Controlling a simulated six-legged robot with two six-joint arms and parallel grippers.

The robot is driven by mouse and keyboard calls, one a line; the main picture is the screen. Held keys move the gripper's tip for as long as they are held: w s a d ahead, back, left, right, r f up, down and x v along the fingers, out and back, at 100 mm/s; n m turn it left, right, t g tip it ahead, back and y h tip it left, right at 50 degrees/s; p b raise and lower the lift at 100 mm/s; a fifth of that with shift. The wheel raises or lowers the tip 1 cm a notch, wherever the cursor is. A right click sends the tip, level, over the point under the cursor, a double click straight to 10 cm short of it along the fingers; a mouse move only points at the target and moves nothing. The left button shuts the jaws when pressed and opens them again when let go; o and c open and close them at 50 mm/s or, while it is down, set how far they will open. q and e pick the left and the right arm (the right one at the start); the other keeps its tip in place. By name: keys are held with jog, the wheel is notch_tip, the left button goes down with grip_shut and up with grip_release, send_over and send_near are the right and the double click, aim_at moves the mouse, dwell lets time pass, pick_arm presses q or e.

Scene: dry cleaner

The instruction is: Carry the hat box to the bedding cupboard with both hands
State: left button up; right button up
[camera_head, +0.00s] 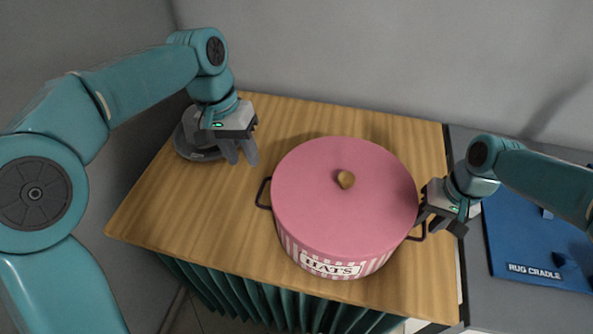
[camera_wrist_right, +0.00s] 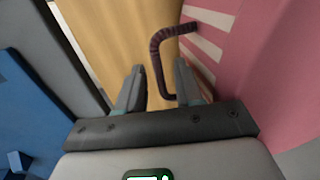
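The hat box (camera_head: 330,215) is a round pink box with a flat lid, a wooden knob and striped sides labelled "HATS". It stands upright on the wooden table (camera_head: 185,215). It has a dark loop handle (camera_head: 263,193) on its left and another on its right (camera_wrist_right: 157,62). My left gripper (camera_head: 240,153) is open and empty, up and left of the box, apart from the left handle. My right gripper (camera_wrist_right: 158,82) is open at the box's right side, its fingers spread near the right handle; the handle does not look gripped. The bedding cupboard is not in view.
A dark grey round object (camera_head: 185,143) sits on the table behind my left gripper. A blue "RUG CRADLE" panel (camera_head: 520,245) lies on the grey surface at right. A grey wall closes off the back. A green pleated curtain (camera_head: 270,303) hangs below the table's front edge.

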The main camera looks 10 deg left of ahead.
notch_tip(320, 180, up, 12)
jog(key=d, duration=0.2)
jog(key=shift+d, duration=0.15)
jog(key=shift+s+f, duration=0.15)
dwell(0.5)
